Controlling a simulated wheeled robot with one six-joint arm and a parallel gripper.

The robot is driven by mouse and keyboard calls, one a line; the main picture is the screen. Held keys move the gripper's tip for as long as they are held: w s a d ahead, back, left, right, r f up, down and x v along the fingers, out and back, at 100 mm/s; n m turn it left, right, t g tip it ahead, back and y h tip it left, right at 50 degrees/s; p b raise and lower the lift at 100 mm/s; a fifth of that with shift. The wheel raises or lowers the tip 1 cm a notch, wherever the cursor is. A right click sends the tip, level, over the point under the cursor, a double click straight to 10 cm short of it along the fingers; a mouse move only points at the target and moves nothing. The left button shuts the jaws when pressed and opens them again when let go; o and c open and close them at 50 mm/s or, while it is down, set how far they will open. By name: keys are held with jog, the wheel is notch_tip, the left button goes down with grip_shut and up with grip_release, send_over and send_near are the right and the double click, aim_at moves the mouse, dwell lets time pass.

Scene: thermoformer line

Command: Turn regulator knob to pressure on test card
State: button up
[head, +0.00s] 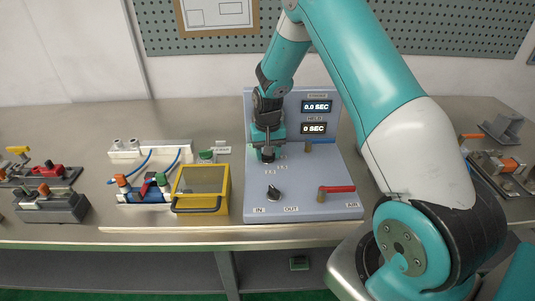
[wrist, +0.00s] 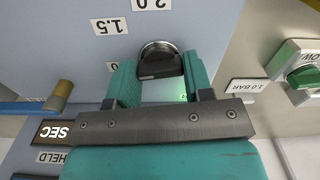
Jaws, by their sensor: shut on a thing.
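The regulator knob (wrist: 160,58) is dark with a shiny metal rim and sits on the blue-grey panel (head: 310,207). My gripper (head: 267,155) reaches down onto the panel. In the wrist view its two teal fingers (wrist: 160,74) close on the knob from both sides. Scale labels 1.5 (wrist: 109,26) and 2.0 (wrist: 151,4) show beside the knob; a third label by the left finger is partly covered. The test card (wrist: 251,86) reads 1.0 BAR and also shows small in the head view (head: 222,149). The knob's pointer direction cannot be made out.
A black IN/OUT knob (head: 273,192) and a red-handled AIR valve (head: 338,189) sit at the panel's front. A yellow box (head: 202,188) and a valve block stand left.

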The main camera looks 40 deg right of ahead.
jog(key=shift+w+m, duration=0.1)
jog(key=shift+m, duration=0.6)
jog(key=shift+r, duration=0.1)
jog(key=o, duration=0.9)
notch_tip(320, 180, up, 17)
jog(key=b, duration=0.3)
jog(key=shift+r, duration=0.15)
